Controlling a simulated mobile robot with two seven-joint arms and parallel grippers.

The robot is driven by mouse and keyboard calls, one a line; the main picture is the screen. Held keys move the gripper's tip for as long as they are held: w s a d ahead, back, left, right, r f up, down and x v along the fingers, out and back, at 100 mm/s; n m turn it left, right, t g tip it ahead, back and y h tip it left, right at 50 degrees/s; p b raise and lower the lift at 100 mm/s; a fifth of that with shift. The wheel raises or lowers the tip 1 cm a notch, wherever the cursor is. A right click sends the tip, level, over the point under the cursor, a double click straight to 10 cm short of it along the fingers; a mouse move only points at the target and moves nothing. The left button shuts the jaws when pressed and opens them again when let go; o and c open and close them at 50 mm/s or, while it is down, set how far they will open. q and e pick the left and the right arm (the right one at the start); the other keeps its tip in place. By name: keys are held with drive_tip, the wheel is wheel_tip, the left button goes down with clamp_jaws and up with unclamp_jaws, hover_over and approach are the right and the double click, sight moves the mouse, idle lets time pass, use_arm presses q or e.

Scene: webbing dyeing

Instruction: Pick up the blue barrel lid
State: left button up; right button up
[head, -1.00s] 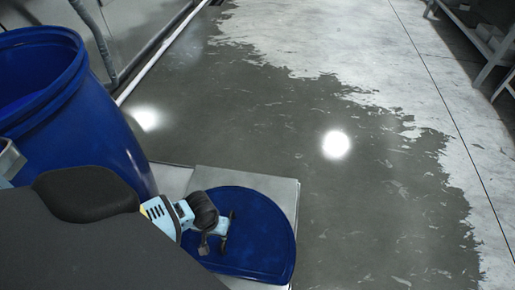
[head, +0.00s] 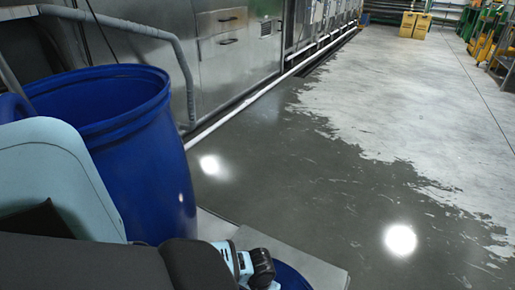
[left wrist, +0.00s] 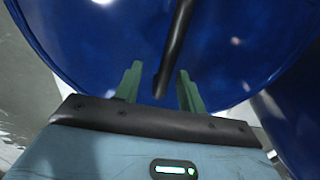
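The blue barrel lid (head: 291,279) lies on a pale flat platform at the bottom edge of the head view, mostly cut off. In the left wrist view the round blue lid (left wrist: 225,60) fills the top, with a dark bar-like handle (left wrist: 175,45) across it. My left gripper (left wrist: 158,82) is over the lid, its two green fingers apart on either side of the handle's near end. A gap shows beside the left finger; contact on the right is unclear. My right gripper is not in view.
A large open blue barrel (head: 135,150) stands at the left beside the platform (head: 285,250). A metal pipe rail (head: 150,35) and steel cabinets (head: 235,65) are behind it. The floor to the right is clear, partly wet-looking. Yellow boxes (head: 414,25) stand far back.

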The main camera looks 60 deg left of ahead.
use_arm(q)
drive_tip(key=f+b, duration=0.1)
drive_tip(key=f, duration=0.2)
drive_tip(key=f+b, duration=0.1)
drive_tip(key=shift+s+a+f+b, duration=0.2)
drive_tip(key=shift+s+b, duration=0.15)
drive_tip(key=shift+s, duration=0.05)
drive_tip(key=shift+f, duration=0.4)
drive_tip(key=shift+w, duration=0.1)
drive_tip(key=shift+r, duration=0.1)
drive_tip(key=shift+c, duration=1.2)
clamp_jaws()
